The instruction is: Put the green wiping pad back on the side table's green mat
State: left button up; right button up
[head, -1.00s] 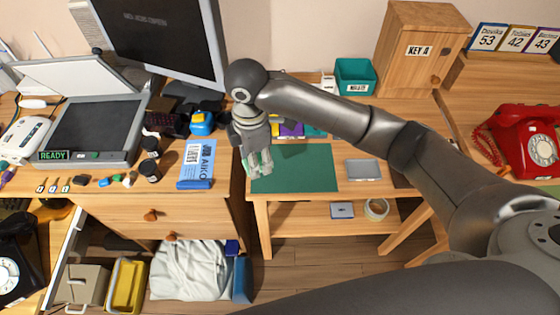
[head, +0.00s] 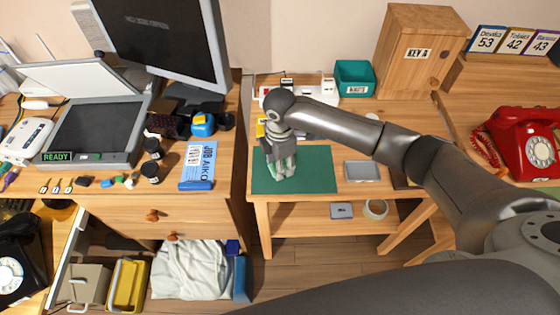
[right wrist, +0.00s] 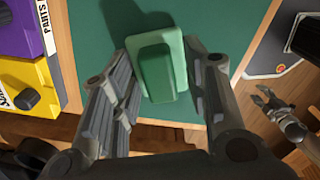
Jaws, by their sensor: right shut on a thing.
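The green wiping pad (right wrist: 162,68), a light green block with a darker green raised grip, sits between the fingers of my right gripper (right wrist: 158,85) in the right wrist view. The gripper is shut on it. In the head view my right gripper (head: 285,173) is over the left part of the side table's green mat (head: 315,172), and its fingers mostly hide the pad. A shadow falls on the mat beside the pad; I cannot tell whether they touch. My left gripper (right wrist: 262,97) shows small at the right of the right wrist view, its fingers apart and empty.
A grey tray (head: 362,171) lies right of the mat. Yellow and purple boxes (right wrist: 30,75) stand close to the left of the gripper. A teal bin (head: 355,78) and a wooden key cabinet (head: 420,52) stand behind. The mat's right part is clear.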

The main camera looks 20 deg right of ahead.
jog(key=shift+f, duration=0.15)
jog(key=o, duration=0.9)
notch_tip(320, 180, up, 12)
jog(key=shift+r+b, duration=0.25)
jog(key=shift+b, duration=0.15)
